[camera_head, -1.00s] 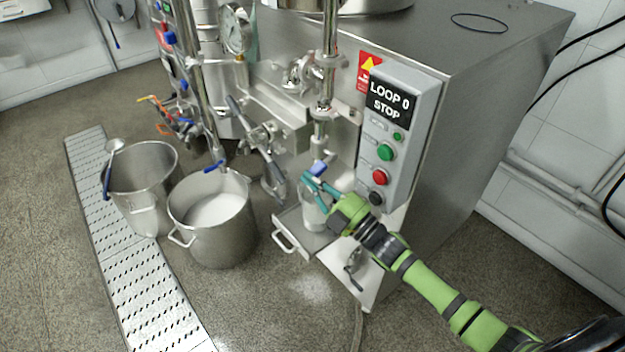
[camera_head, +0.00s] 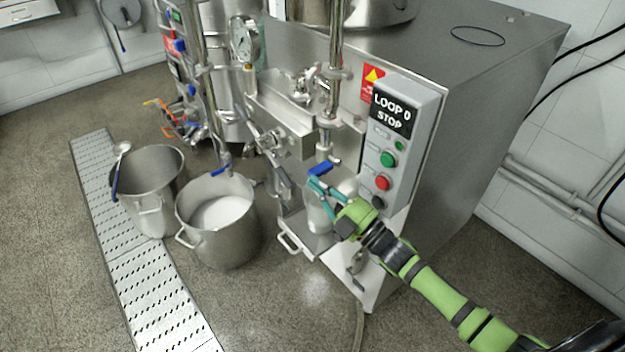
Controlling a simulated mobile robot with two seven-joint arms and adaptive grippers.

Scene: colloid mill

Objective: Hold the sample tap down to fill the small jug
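The sample tap (camera_head: 322,167) has a blue lever and sits under a steel pipe on the front of the mill. The small jug (camera_head: 319,217) stands under it on a small steel shelf (camera_head: 303,241), partly hidden by my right gripper. My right gripper (camera_head: 313,184) has teal fingers that come together at the tips, with nothing visible between them. Its tips are just below the blue lever and in front of the jug; I cannot tell if they touch either. Whether the jug holds liquid is unclear. My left gripper is not in view.
A control box (camera_head: 400,140) reads "LOOP 0 STOP" close above my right arm. A steel pot with white contents (camera_head: 232,238) and another pot with a ladle (camera_head: 150,205) stand on the left. The floor in front is clear.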

